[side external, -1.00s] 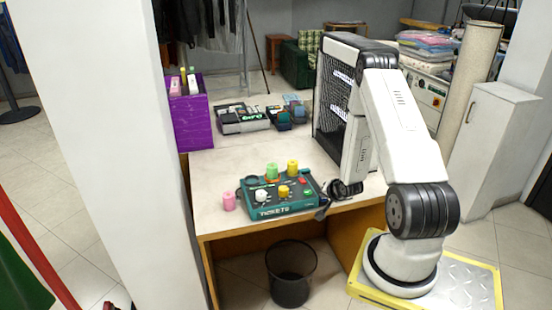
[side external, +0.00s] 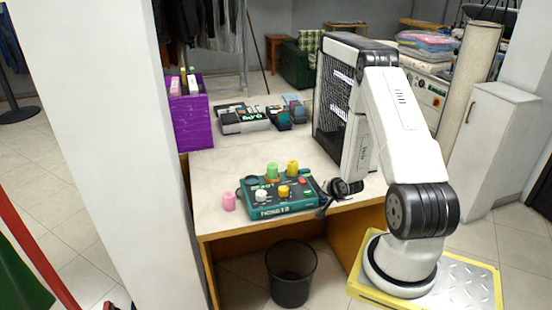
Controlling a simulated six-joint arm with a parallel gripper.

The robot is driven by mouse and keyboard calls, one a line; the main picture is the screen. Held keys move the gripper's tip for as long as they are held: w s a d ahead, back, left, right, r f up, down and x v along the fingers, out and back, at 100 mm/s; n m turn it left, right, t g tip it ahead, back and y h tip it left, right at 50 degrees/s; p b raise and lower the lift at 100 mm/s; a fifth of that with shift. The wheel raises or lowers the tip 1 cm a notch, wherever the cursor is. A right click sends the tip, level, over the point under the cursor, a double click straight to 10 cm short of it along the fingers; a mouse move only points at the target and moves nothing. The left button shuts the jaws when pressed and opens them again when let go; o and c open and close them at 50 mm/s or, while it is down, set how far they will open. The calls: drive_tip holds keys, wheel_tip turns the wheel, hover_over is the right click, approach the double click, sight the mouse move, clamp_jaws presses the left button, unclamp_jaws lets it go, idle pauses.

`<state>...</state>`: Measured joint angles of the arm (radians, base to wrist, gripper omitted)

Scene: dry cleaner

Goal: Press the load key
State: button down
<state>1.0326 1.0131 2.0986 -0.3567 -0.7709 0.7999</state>
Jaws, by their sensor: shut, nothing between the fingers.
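Which key is the load key cannot be read.
A purple bin (side external: 190,122) and a device (side external: 242,119) stand farther back. A black mesh panel (side external: 331,100) rises behind my arm. A dark waste bin (side external: 290,276) stands on the floor. The counter's middle (side external: 235,160) is clear.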

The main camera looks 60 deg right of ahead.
sight(324, 200)
drive_tip(key=shift+r, duration=0.35)
drive_tip(key=shift+r, duration=0.1)
drive_tip(key=shift+r, duration=2.4)
drive_tip(key=shift+w+a+r, duration=0.2)
drive_tip(key=shift+w+a, duration=0.15)
drive_tip(key=w+a+r+n+g+y, duration=0.1)
drive_tip(key=w+a+r+n, duration=0.2)
drive_tip(key=a, duration=0.5)
drive_tip(key=w+a+r+n+g+y, duration=0.15)
drive_tip(key=a+r+n, duration=0.3)
drive_tip(key=a, duration=0.45)
drive_tip(key=w+a+r+n+y, duration=0.2)
drive_tip(key=a+r+n, duration=0.15)
drive_tip(key=a, duration=0.45)
drive_tip(key=s+a+r+n+g, duration=0.1)
drive_tip(key=s+a+n, duration=0.1)
drive_tip(key=a, duration=0.3)
drive_tip(key=s+a+r+n+g+y, duration=0.1)
drive_tip(key=s+a+n, duration=0.2)
drive_tip(key=a, duration=0.2)
drive_tip(key=shift+s+r+n, duration=0.2)
drive_tip(key=shift+s+n, duration=0.05)
drive_tip(key=shift+n, duration=0.15)
